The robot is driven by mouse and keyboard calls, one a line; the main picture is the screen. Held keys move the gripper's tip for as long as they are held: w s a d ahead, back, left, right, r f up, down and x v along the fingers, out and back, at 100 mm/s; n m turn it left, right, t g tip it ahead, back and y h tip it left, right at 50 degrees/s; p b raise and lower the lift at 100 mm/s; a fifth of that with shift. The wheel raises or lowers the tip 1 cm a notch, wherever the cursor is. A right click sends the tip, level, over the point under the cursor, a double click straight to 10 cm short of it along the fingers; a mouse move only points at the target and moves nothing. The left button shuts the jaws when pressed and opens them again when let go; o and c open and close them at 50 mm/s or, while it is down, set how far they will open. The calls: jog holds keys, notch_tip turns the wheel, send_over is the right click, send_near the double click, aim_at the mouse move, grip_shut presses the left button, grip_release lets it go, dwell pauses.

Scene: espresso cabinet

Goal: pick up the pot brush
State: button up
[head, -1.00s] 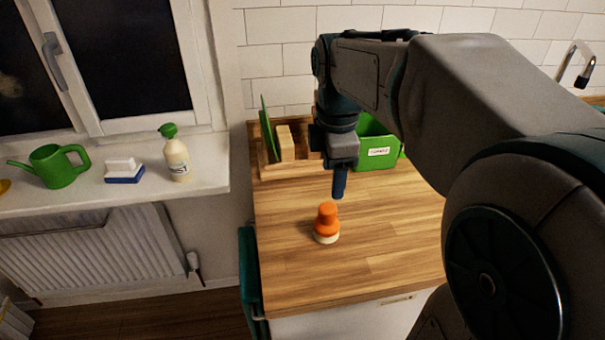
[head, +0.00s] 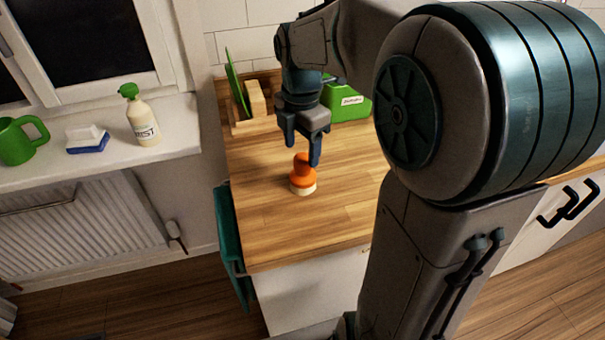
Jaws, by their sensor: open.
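The pot brush (head: 302,178) stands upright on the wooden counter, with an orange knob and body above a pale bristle base. My gripper (head: 303,152) points down just above and behind it, with its fingers apart. One finger reaches down beside the right of the orange knob, and the other ends higher at the left. I cannot tell whether a finger touches the brush. Nothing is held.
The wooden counter (head: 265,232) is clear around the brush. A wooden rack (head: 252,103) with a green board and a green box (head: 347,104) stand behind the gripper. A teal cloth (head: 230,240) hangs at the counter's left side. A windowsill to the left holds a spray bottle (head: 142,120).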

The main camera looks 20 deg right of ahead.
aim_at(303, 156)
jog(key=f, duration=0.5)
jog(key=shift+s+d, duration=0.1)
jog(key=shift+s, duration=0.2)
jog(key=c, duration=1.2)
jog(key=shift+r, duration=0.7)
notch_tip(303, 156, up, 3)
jog(key=shift+w+f, duration=0.1)
jog(key=s+d+r, duration=0.1)
jog(key=d+r, duration=0.1)
jog(key=d, duration=0.1)
jog(key=s+d+r, duration=0.1)
jog(key=d+r, duration=0.1)
jog(key=d, duration=0.2)
jog(key=d+r, duration=0.2)
jog(key=d, duration=0.2)
jog(key=shift+s+d+r, duration=0.2)
jog(key=shift+s+r, duration=0.2)
